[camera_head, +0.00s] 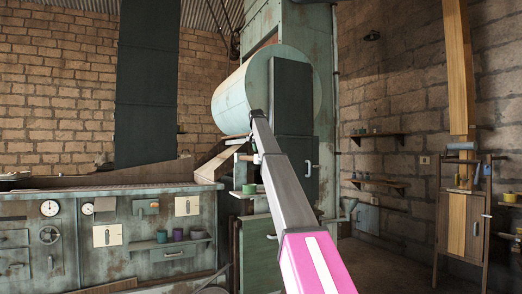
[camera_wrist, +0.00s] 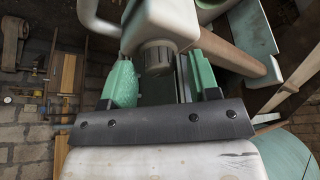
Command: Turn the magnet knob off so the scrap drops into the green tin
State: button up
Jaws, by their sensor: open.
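In the wrist view, a ribbed grey knob (camera_wrist: 157,57) sticks out of a pale block (camera_wrist: 160,22); it looks like the magnet knob. My gripper (camera_wrist: 162,82) is open, with one green finger on each side of the knob. I cannot tell whether either finger touches it. In the head view, my arm reaches toward the dark cabinet, and the gripper's end is small and partly hidden there. A yellow-green tin (camera_head: 249,188) stands on a small ledge below the arm's end; it may be the green tin. The scrap and magnet cannot be made out.
A pale drum (camera_head: 268,90) and a dark cabinet (camera_head: 292,125) stand behind my arm. A grey-green workbench (camera_head: 118,262) at left has dials and a shelf (camera_head: 165,244) with several small tins. A sloping chute (camera_head: 222,160) lies beside the arm's end. Floor at right is clear.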

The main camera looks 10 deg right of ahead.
jog(key=v, duration=1)
jog(key=shift+r, duration=0.3)
jog(key=shift+s, duration=0.1)
